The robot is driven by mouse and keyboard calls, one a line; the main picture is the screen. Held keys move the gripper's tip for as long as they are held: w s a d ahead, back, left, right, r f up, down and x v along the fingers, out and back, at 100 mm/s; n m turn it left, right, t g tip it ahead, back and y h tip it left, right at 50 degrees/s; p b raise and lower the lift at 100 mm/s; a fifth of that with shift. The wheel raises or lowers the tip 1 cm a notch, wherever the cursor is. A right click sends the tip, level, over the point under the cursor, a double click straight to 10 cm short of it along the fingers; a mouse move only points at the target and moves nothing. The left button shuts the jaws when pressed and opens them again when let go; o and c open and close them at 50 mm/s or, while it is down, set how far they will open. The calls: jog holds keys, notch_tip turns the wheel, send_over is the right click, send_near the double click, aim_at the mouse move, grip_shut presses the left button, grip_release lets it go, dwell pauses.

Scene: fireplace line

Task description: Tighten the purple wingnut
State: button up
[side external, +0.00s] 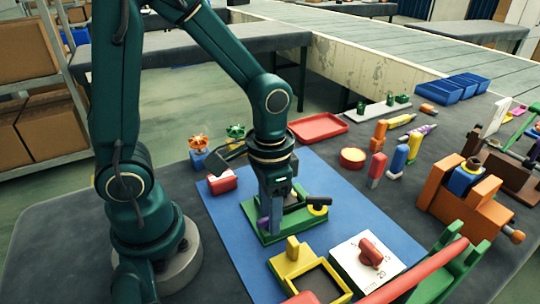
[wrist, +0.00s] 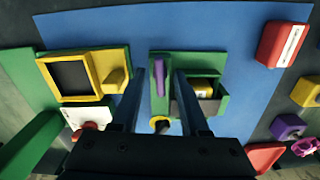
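The purple wingnut (wrist: 159,72) is a narrow upright bar on a green fixture (wrist: 158,103) in the wrist view. In the side view the wingnut (side external: 263,226) shows partly beside my gripper, on the green fixture (side external: 251,212). My gripper (wrist: 160,76) points down over the fixture with its fingers apart, one on each side of the wingnut in the wrist view. A gap shows between the wingnut and each finger. My gripper (side external: 273,217) hides part of the fixture in the side view. I cannot tell the exact fingertip height.
The fixture also has a yellow ring knob (side external: 318,208) and a box holding a yellow cylinder (wrist: 203,88). A yellow frame (side external: 280,264) and a white dial panel (side external: 346,263) stand nearby. An orange vise (side external: 450,204) is at right. The blue mat (side external: 219,211) has bare room at left.

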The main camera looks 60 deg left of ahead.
jog(key=shift+r, duration=3)
jog(key=shift+r, duration=0.1)
jog(key=s+a+r+n+t, duration=0.1)
jog(key=s+r+t, duration=0.2)
jog(key=r+t, duration=0.2)
jog(key=shift+s+n+t, duration=0.2)
jog(key=shift+n+t, duration=0.1)
